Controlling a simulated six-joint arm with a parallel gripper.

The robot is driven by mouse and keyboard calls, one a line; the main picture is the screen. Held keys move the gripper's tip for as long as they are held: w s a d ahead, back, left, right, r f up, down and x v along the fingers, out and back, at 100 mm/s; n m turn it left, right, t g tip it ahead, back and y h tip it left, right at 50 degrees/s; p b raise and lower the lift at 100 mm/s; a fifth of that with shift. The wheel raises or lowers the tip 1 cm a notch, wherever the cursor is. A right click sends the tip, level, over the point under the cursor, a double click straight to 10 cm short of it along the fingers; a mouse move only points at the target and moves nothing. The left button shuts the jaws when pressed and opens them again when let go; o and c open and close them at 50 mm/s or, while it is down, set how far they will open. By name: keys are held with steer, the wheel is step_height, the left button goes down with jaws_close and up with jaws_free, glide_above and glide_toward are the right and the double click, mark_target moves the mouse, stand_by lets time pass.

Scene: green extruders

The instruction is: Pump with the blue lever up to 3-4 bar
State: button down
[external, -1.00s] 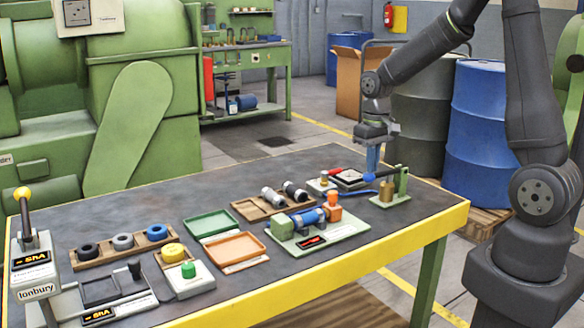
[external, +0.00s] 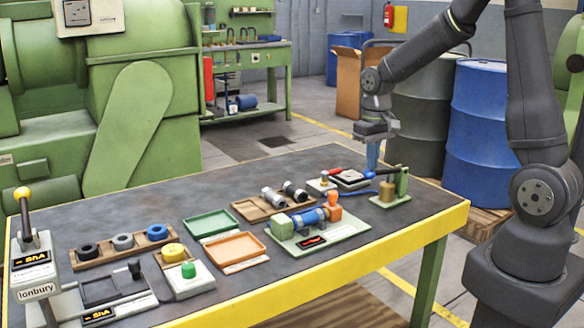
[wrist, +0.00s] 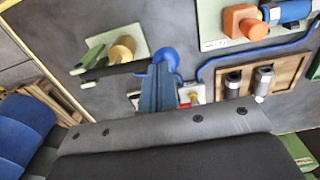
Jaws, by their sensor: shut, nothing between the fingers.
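The blue lever is a dark bar ending in a blue ball knob (external: 369,174), pivoted on a green post (external: 403,181) beside a brass cylinder (external: 388,191) on a pale green plate. My gripper (external: 372,166) points down with its blue fingers shut, its tips right at the knob. In the wrist view the fingertips (wrist: 160,70) partly overlap the knob (wrist: 166,58); nothing sits between them. I cannot tell for certain whether they touch it. The lever bar looks nearly level, sloping slightly down to the knob. No pressure reading is legible.
A blue hose (external: 356,193) runs from the pump to a plate with a blue cylinder (external: 307,217) and orange part (external: 334,199). A wooden rack (external: 252,210) with dark-and-silver fittings and a green tray (external: 209,223) lie left. Blue drums (external: 484,125) stand behind the table.

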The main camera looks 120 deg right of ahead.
step_height(320, 180, down, 3)
steer(key=shift+a+f, duration=0.1)
steer(key=shift+r, duration=2.85)
step_height(320, 180, up, 5)
steer(key=shift+f, duration=0.1)
steer(key=shift+f, duration=2.5)
